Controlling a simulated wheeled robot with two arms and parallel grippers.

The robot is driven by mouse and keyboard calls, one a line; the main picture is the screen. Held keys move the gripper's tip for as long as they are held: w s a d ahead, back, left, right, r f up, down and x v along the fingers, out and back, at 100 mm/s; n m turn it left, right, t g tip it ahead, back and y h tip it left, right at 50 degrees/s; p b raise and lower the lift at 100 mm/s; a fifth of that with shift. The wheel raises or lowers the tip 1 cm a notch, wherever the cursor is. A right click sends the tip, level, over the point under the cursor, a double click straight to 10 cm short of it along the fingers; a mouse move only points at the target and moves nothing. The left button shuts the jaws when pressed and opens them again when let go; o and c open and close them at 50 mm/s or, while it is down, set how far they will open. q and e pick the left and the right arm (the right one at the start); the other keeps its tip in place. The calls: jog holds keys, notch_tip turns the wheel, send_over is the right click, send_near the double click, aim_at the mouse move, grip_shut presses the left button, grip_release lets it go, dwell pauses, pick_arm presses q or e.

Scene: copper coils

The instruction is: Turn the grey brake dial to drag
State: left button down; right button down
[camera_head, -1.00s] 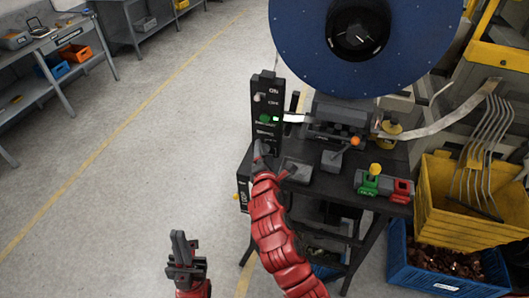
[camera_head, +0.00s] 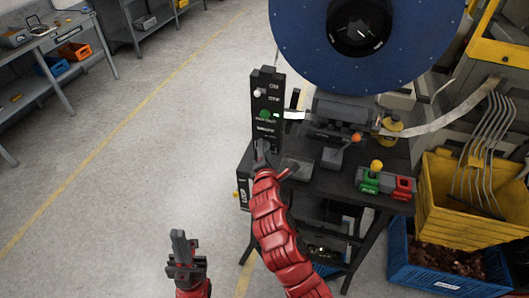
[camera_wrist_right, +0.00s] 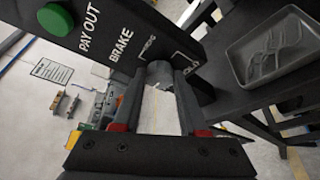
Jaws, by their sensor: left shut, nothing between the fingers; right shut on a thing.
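The grey brake dial (camera_wrist_right: 160,74) sits on the black control panel (camera_wrist_right: 105,28), below the printed word BRAKE, in the right wrist view. Small white labels lie on both sides of it, too slanted to read surely. My right gripper (camera_wrist_right: 160,84) is shut on the dial, one finger at each side. In the head view, my right gripper (camera_head: 263,150) is at the panel's lower part and hides the dial. My left gripper (camera_head: 180,245) is shut and empty, upright over the floor, away from the panel.
Above the dial are a green button (camera_head: 265,114) and a white knob (camera_head: 258,93). A grey tray (camera_wrist_right: 278,48) lies right of the panel. Levers with orange and yellow knobs (camera_head: 376,166) stand on the bench. A large blue reel (camera_head: 300,35) is behind. Floor at left is clear.

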jog(key=shift+a+f+m+t+h+b, duration=0.1)
jog(key=shift+f+m+t+h+b, duration=0.55)
jog(key=shift+m+b, duration=3.95)
jog(key=shift+r+m+t+h+b, duration=0.15)
jog(key=shift+m+t+b, duration=1.2)
jog(key=shift+b, duration=6.5)
jog(key=shift+a+f+m+t+h+b, duration=0.1)
jog(key=shift+f+m+t+h+b, duration=0.55)
jog(key=shift+m+b, duration=3.95)
jog(key=n+b, duration=0.3)
jog(key=shift+r+t+y, duration=0.25)
jog(key=shift+r, duration=0.15)
jog(key=shift+c, duration=2.2)
grip_release()
jog(key=p+v, duration=0.9)
jog(key=v, duration=0.8)
jog(key=shift+s, duration=0.15)
